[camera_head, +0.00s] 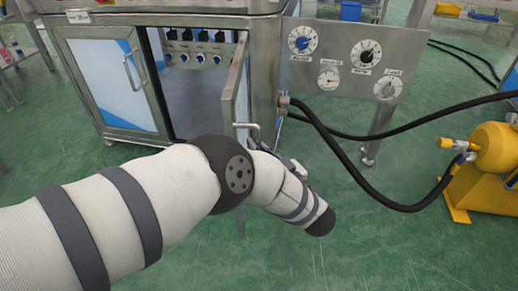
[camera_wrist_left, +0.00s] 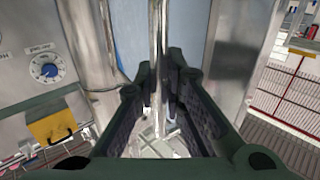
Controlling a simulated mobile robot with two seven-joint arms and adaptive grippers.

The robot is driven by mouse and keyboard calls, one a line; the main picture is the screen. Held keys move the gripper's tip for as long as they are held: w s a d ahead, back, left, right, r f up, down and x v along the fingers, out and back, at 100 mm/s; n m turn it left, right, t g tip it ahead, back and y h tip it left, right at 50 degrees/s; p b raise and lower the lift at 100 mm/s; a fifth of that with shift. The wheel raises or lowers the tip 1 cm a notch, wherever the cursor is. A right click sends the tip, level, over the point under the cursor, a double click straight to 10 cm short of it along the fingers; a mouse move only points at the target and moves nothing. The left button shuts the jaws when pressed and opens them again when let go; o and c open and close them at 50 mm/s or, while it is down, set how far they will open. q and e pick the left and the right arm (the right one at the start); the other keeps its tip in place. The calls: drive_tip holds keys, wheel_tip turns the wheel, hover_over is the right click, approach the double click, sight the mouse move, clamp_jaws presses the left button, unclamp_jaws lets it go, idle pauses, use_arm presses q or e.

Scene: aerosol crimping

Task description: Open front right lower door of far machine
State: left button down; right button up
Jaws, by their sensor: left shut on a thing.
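The far machine (camera_head: 130,20) is a steel cabinet with lower doors at its front. Its right lower door (camera_head: 236,88) stands swung outward and shows nearly edge-on, with the dim cabinet interior (camera_head: 195,105) visible beside it. The door's metal handle (camera_head: 247,126) sticks out to the right, partly hidden by my arm. My left gripper (camera_wrist_left: 160,95) is shut on a vertical metal bar of the handle (camera_wrist_left: 158,45) between its dark fingers. In the head view the gripper is mostly hidden behind my forearm. My right gripper is in neither view.
The left lower door (camera_head: 112,82) is closed. A steel gauge panel (camera_head: 335,60) with several dials stands right of the open door. Black hoses (camera_head: 360,170) run across to a yellow tank (camera_head: 495,150). Green floor lies clear at the lower right.

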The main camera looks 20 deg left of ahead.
use_arm(q)
drive_tip(key=shift+a, duration=0.1)
drive_tip(key=c, duration=1.7)
unclamp_jaws()
drive_tip(key=shift+w, duration=0.1)
drive_tip(key=shift+o, duration=0.2)
drive_tip(key=v, duration=1.2)
